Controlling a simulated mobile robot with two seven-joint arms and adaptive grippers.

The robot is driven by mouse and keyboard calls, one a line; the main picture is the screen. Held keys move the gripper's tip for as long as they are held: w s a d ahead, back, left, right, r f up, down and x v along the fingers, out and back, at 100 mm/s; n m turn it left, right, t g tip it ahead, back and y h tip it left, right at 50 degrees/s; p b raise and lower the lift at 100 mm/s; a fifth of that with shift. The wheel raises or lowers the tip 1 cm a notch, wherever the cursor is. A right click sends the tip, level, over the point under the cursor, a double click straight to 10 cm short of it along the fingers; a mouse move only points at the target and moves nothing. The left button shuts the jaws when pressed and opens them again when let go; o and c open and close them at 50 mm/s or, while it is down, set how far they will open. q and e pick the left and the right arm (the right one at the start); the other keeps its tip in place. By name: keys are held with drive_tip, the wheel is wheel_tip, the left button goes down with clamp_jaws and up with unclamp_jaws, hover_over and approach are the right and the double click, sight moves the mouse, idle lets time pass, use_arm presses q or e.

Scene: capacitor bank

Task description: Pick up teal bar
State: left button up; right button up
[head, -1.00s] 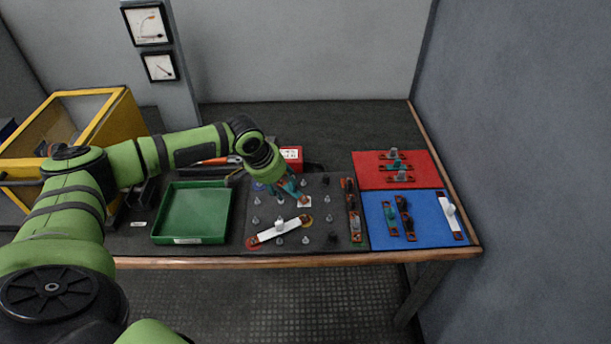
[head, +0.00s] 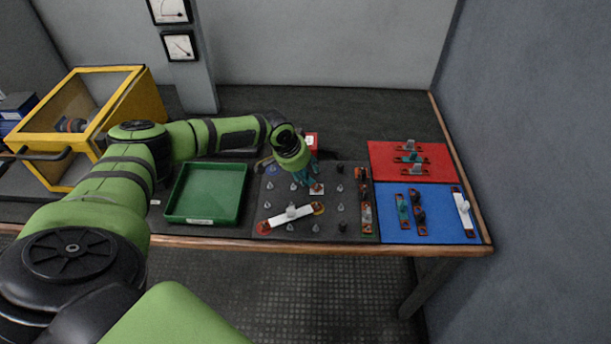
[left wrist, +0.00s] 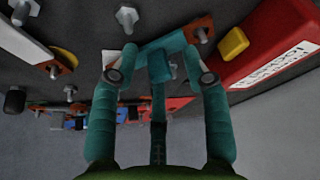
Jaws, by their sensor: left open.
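A teal bar (left wrist: 168,43) with an orange end lies across the top of the left wrist view, with a raised teal grip block (left wrist: 165,66) at its middle. My left gripper (left wrist: 161,56) is open, with one teal finger on each side of that block; I cannot tell whether they touch it. In the head view my left gripper (head: 304,178) is low over the dark panel (head: 328,208), and it and my wrist hide most of this bar. Other teal bars sit on the red mat (head: 385,173) and the blue mat (head: 390,230). My right gripper is out of view.
A red box (left wrist: 270,45) stands close beside the bar. Metal studs and a white bar (head: 290,214) are on the panel. A green tray (head: 208,170) stands left of it, and a yellow frame (head: 80,120) stands farther left.

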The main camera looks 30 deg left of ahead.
sight(304, 170)
use_arm(q)
clamp_jaws()
drive_tip(key=shift+w+r+b, duration=0.1)
drive_tip(key=shift+r+b, duration=0.2)
drive_tip(key=shift+r, duration=1.9)
drive_tip(key=s+d+r, duration=0.6)
drive_tip(key=d, duration=0.4)
drive_tip(key=shift+r+b, duration=0.3)
drive_tip(key=shift+r, duration=0.05)
